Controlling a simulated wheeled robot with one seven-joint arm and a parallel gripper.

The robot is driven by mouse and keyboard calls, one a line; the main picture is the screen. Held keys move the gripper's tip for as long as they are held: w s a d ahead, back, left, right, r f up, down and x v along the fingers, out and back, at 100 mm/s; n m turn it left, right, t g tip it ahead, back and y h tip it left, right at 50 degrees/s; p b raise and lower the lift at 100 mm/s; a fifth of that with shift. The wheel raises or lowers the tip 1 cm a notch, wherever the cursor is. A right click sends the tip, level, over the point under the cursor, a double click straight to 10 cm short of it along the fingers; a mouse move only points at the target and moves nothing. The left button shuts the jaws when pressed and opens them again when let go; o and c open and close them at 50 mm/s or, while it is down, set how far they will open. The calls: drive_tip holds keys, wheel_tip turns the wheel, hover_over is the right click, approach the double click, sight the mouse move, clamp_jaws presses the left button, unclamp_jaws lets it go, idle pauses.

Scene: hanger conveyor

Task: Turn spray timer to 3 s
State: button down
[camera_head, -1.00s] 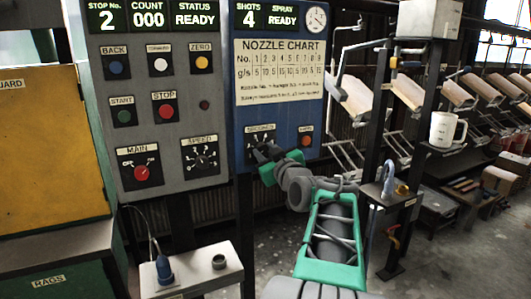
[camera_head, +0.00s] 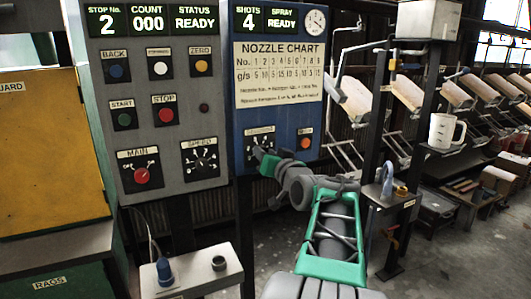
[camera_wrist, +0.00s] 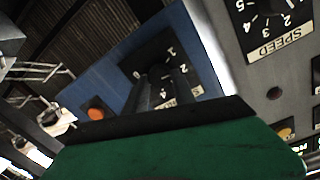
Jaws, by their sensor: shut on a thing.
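The spray timer is a black dial plate (camera_head: 262,135) marked SECONDS, low on the blue panel (camera_head: 240,120). In the wrist view the dial plate (camera_wrist: 150,62) shows white numbers around its edge. My gripper (camera_head: 258,151) is at this dial, and in the wrist view its two dark fingers (camera_wrist: 166,88) reach onto the middle of the plate. They are shut on the timer knob, which the fingers mostly hide. I cannot tell which number the knob points at.
A SPEED dial (camera_head: 200,158) and a red MAIN switch (camera_head: 141,175) are on the grey panel to the left. An orange button (camera_head: 305,142) sits just right of the timer. A white jug (camera_head: 445,131) stands further right.

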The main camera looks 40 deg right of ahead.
drive_tip(key=shift+d+m+y+p, duration=0.1)
drive_tip(key=shift+m+y+p, duration=0.15)
drive_tip(key=shift+m+p, duration=1.9)
drive_tip(key=shift+d+m+y+p, duration=0.2)
drive_tip(key=shift+m+p, duration=0.85)
drive_tip(key=shift+m, duration=2.1)
drive_tip(key=shift+a, duration=0.15)
drive_tip(key=c, duration=1)
unclamp_jaws()
drive_tip(key=shift+c, duration=0.2)
drive_tip(key=shift+s, duration=0.1)
drive_tip(key=v, duration=0.7)
drive_tip(key=shift+s, duration=0.3)
